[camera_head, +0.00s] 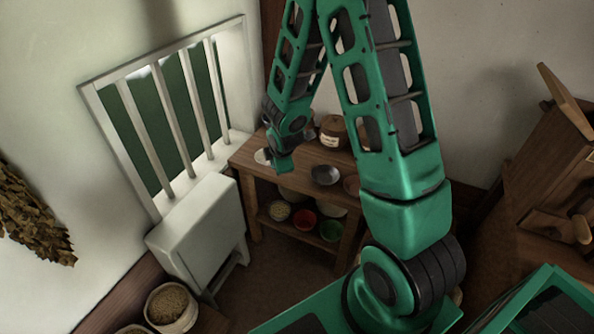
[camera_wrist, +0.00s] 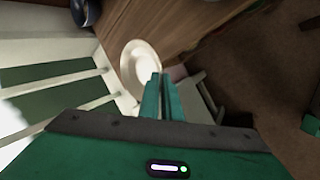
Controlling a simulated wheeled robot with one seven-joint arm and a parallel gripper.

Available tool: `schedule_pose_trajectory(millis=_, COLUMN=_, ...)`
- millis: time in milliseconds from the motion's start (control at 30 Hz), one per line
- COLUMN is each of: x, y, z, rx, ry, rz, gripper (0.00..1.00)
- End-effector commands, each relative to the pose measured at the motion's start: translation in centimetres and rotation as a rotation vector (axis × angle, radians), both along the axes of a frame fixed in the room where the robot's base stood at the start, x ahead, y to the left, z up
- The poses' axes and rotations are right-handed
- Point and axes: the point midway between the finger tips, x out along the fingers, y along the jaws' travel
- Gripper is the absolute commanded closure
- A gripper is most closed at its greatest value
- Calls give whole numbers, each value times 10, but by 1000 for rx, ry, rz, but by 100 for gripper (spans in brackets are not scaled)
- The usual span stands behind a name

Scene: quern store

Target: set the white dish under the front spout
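The white dish (camera_wrist: 132,62) is at the fingertips of my gripper (camera_wrist: 162,78) in the wrist view. The fingers are close together at the dish's right rim, with the rim appearing pinched between them. The dish overlaps the table's edge in that view. In the head view the dish (camera_head: 261,156) shows as a small pale shape left of my gripper (camera_head: 281,166), over the left end of the wooden table (camera_head: 249,164). A wooden structure (camera_head: 545,180) with projecting boards stands at the right. I cannot make out which part is the front spout.
The table bears a dark bowl (camera_head: 326,175) and a brown jar (camera_head: 333,132). Its lower shelf holds a red bowl (camera_head: 302,219) and a green bowl (camera_head: 331,231). A white cabinet (camera_head: 200,235) stands by the barred window. A grain tub (camera_head: 171,308) is on the floor.

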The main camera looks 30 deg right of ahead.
Motion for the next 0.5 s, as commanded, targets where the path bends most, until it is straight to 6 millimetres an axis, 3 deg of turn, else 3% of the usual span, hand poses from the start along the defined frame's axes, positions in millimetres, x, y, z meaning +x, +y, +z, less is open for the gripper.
schedule_pose_trajectory(millis=300, x=6, y=-65, z=-38, rx=-1, ry=1, rz=-8, gripper=100)
schedule_pose_trajectory(millis=500, x=10, y=-94, z=-56, rx=-1, ry=0, rz=-6, gripper=100)
